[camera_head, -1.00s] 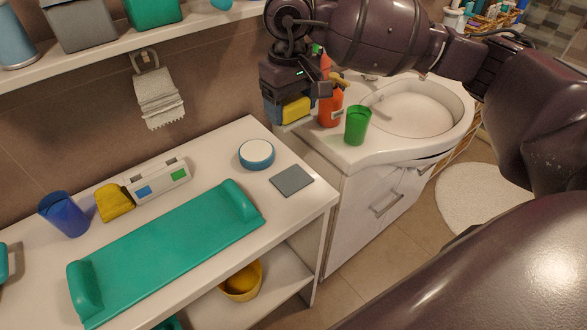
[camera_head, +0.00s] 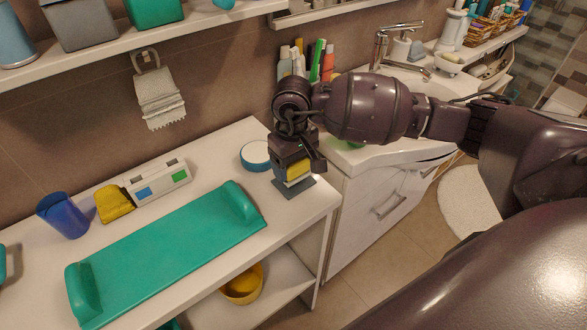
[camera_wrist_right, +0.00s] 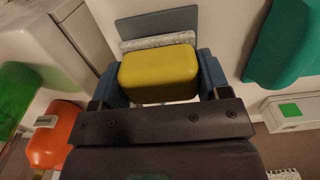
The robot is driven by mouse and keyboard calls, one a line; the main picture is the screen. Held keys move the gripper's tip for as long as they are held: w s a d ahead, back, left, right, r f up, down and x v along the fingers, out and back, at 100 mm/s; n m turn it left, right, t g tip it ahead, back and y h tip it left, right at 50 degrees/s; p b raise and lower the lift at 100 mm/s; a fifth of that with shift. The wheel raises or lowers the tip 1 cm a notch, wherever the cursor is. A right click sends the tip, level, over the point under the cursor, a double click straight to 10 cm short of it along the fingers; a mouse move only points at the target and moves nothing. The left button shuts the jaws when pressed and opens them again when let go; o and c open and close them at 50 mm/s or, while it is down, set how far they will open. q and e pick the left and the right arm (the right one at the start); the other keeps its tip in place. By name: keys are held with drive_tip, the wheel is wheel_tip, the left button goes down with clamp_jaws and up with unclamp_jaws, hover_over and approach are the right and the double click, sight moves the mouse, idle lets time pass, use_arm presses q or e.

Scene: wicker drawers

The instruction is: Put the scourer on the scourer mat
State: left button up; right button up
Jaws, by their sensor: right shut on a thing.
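The scourer (camera_head: 299,169), a yellow block with a pale speckled layer, is between the fingers of my right gripper (camera_head: 293,174). In the right wrist view the yellow face (camera_wrist_right: 160,73) shows between two blue-grey fingers. The scourer mat (camera_head: 291,190), a flat grey square, lies on the white counter near its right end. My right gripper is over the mat and hides part of it. The mat (camera_wrist_right: 158,22) also shows beyond the scourer in the wrist view. I cannot tell whether the scourer touches the mat. My left gripper is not in view.
A round blue-and-white container (camera_head: 256,155) stands close to the left of the mat. A long green tray (camera_head: 170,250) lies in front. A yellow cloth-like item (camera_head: 114,204) and a blue cup (camera_head: 63,214) stand further left. The washbasin counter is to the right.

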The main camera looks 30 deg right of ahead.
drive_tip(key=shift+f, duration=0.95)
drive_tip(key=shift+f, duration=0.15)
drive_tip(key=o, duration=0.9)
drive_tip(key=shift+r, duration=0.5)
wheel_tip(320, 180, up, 11)
drive_tip(key=shift+w+r, duration=0.1)
drive_tip(key=shift+r, duration=0.1)
